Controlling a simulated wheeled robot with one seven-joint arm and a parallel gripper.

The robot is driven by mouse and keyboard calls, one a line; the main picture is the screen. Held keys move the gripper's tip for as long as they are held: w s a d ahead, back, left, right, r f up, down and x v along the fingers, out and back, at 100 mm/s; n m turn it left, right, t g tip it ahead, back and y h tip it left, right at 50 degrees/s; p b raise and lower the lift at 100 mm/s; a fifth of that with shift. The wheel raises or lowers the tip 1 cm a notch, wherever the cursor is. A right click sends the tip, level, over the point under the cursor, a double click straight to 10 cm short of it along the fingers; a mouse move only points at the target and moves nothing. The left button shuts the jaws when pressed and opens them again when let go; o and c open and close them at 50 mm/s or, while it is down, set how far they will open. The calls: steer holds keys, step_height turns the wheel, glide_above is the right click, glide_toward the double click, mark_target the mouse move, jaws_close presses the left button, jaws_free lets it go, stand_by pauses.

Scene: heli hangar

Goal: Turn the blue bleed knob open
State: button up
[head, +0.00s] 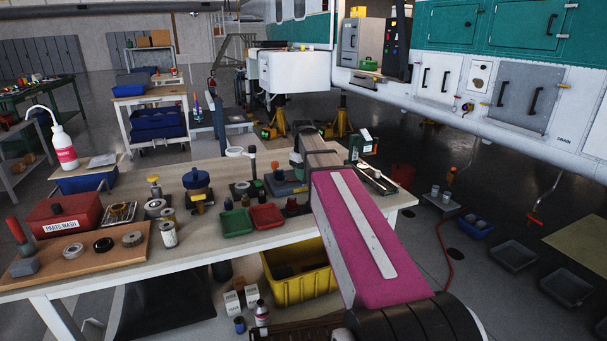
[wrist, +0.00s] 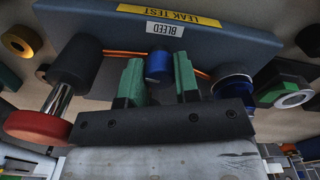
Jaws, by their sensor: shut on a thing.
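The blue bleed knob (wrist: 158,64) sits at the front of the dark blue leak-test block (wrist: 90,52) in the wrist view. The block carries a "BLEED" label (wrist: 165,29) and a yellow "LEAK TEST" label (wrist: 170,14). My gripper (wrist: 159,76) has its two green finger pads on either side of the knob and is shut on it. In the head view the block (head: 288,187) shows on the workbench, and my arm hides the knob and most of my gripper.
In the wrist view, a red handwheel (wrist: 38,127) stands left of my gripper and a blue-rimmed fitting (wrist: 232,82) right of it. The workbench (head: 240,220) also holds a green tray (head: 236,222), a red tray (head: 266,216) and a red parts-wash box (head: 63,214).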

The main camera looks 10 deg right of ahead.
steer(key=shift+n, duration=0.7)
steer(key=o, duration=0.6)
steer(key=shift+o, duration=0.2)
steer(key=shift+r, duration=0.15)
step_height(320, 180, up, 11)
steer(key=shift+f, duration=0.2)
steer(key=shift+s+a, duration=0.1)
steer(key=shift+s, duration=0.1)
